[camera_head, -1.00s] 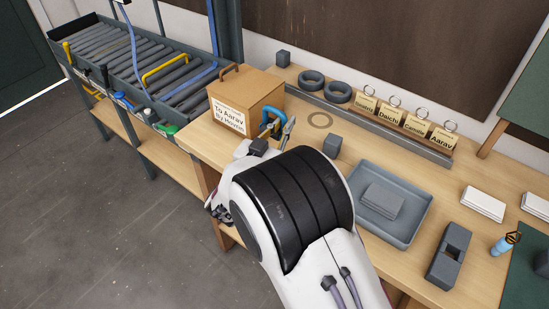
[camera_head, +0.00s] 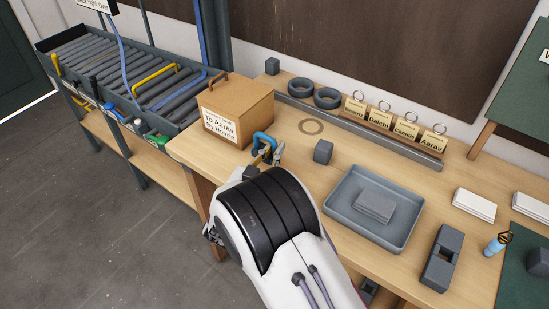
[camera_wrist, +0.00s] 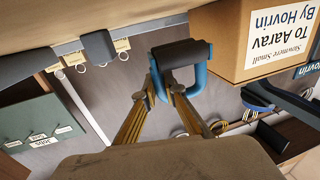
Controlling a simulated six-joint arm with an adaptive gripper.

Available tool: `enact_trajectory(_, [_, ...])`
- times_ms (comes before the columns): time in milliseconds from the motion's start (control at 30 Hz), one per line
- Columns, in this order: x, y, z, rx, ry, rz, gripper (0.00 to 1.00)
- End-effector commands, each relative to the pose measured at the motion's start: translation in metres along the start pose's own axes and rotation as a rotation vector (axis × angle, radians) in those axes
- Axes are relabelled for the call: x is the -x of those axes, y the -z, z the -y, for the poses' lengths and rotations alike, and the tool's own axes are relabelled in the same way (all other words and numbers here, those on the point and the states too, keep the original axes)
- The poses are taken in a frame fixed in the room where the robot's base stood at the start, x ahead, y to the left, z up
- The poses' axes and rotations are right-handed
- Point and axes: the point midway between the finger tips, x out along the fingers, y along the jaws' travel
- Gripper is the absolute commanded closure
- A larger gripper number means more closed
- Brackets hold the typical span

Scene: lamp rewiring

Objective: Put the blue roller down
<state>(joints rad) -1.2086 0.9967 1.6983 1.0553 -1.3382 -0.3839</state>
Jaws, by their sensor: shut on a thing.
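The blue roller (camera_head: 264,140) is at the end of my arm, close to the right front of the cardboard box (camera_head: 236,108). In the wrist view, the roller (camera_wrist: 189,88) shows as a blue U-shaped frame with a dark cylinder across it. My gripper (camera_wrist: 162,92) is shut on the blue frame; it also shows in the head view (camera_head: 272,152). My arm hides part of the bench below. I cannot tell whether the roller touches the wooden bench (camera_head: 283,130).
A grey tray (camera_head: 343,205) holding a block is farther right. Name tags (camera_head: 379,121) stand behind.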

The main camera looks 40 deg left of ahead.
Motion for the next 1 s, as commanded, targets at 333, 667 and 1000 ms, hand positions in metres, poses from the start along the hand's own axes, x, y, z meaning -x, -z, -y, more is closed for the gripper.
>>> enact_trajectory(333, [0.0, -0.003, 0.0, 0.0, 0.0, -0.001, 1.0])
enact_trajectory(667, [0.0, -0.031, 0.0, 0.0, 0.0, -0.001, 1.0])
enact_trajectory(1000, [0.0, -0.037, 0.0, -0.001, 0.001, -0.001, 1.0])
